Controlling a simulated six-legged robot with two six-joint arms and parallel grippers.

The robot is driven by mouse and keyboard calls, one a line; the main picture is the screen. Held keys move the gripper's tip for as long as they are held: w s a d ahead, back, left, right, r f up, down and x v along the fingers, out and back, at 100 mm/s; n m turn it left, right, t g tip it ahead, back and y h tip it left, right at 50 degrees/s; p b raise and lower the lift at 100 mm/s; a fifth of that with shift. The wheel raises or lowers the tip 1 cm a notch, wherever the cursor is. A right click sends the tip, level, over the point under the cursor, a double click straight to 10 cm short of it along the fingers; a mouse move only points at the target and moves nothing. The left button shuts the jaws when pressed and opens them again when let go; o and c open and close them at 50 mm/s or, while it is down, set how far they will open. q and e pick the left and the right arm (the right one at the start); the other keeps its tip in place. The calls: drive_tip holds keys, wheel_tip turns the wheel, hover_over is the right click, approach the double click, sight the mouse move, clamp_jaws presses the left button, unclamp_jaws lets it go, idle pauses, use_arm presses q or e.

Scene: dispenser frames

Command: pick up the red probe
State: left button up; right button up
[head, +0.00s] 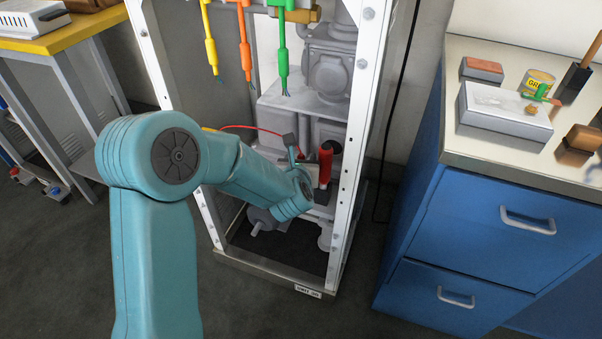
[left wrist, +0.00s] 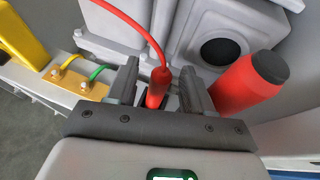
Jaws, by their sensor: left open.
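The red probe (left wrist: 156,88) shows in the left wrist view as a small red body with a red cable leaving its top. My left gripper (left wrist: 159,74) is open, with one finger on each side of the probe and a gap visible on both sides. The probe's lower end is hidden by the gripper body. In the head view my left arm reaches into the white dispenser frame (head: 354,120). There the red cable (head: 255,128) shows, but the wrist hides the probe and most of the gripper. My right gripper is in neither view.
A thick red cylinder with a dark cap (left wrist: 250,82) stands close right of the fingers; it also shows in the head view (head: 325,166). Yellow (head: 211,55), orange (head: 245,58) and green (head: 283,62) probes hang above. A blue cabinet (head: 480,225) stands right.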

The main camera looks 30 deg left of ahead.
use_arm(q)
drive_tip(key=shift+w, duration=0.15)
clamp_jaws()
